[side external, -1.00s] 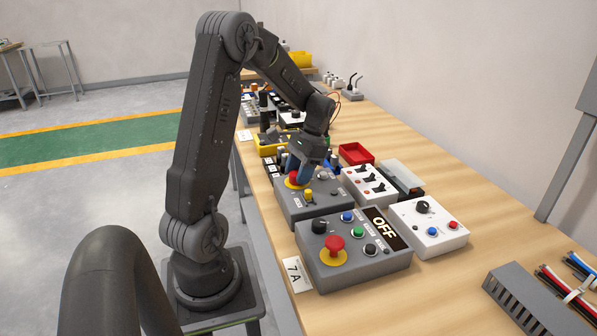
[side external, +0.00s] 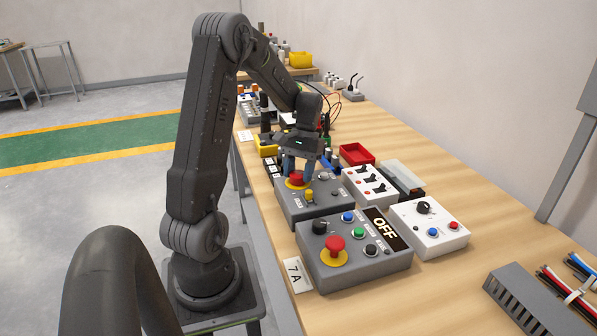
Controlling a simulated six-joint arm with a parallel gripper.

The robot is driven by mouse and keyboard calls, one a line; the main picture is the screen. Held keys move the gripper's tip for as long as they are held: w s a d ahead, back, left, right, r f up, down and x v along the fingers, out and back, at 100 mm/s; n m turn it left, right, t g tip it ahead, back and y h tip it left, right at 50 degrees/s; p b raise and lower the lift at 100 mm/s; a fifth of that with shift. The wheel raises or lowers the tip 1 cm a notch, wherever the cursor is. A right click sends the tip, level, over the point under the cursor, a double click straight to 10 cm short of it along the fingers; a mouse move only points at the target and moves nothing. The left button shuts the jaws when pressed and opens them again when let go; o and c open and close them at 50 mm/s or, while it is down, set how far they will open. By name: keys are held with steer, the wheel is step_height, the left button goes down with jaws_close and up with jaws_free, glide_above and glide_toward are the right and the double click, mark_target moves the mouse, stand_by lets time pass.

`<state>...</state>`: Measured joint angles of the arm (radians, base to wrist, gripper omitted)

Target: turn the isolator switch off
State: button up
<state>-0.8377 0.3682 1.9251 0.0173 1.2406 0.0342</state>
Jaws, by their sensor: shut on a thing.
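The isolator switch, a red handle (side external: 297,178) on a yellow plate, sits on top of a grey control box (side external: 318,212) in the middle of the bench. My gripper (side external: 299,175) points down over this box, with its blue fingers on either side of the red handle, shut on it. The fingers and the wrist hide part of the handle, so its exact angle cannot be read. A yellow knob (side external: 309,194) stands just in front of the handle on the same box.
A nearer grey box (side external: 352,270) has a red mushroom button (side external: 335,246) and an OFF sign (side external: 385,229). White switch boxes (side external: 428,238) and a red tray (side external: 356,154) stand to the right. A slotted grey duct (side external: 525,299) lies front right.

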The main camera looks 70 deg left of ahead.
stand_by(0.3)
steer(key=o, duration=0.9)
steer(key=shift+r, duration=0.1)
steer(key=v, duration=1.3)
steer(key=shift+w+r, duration=0.1)
steer(key=shift+r, duration=0.25)
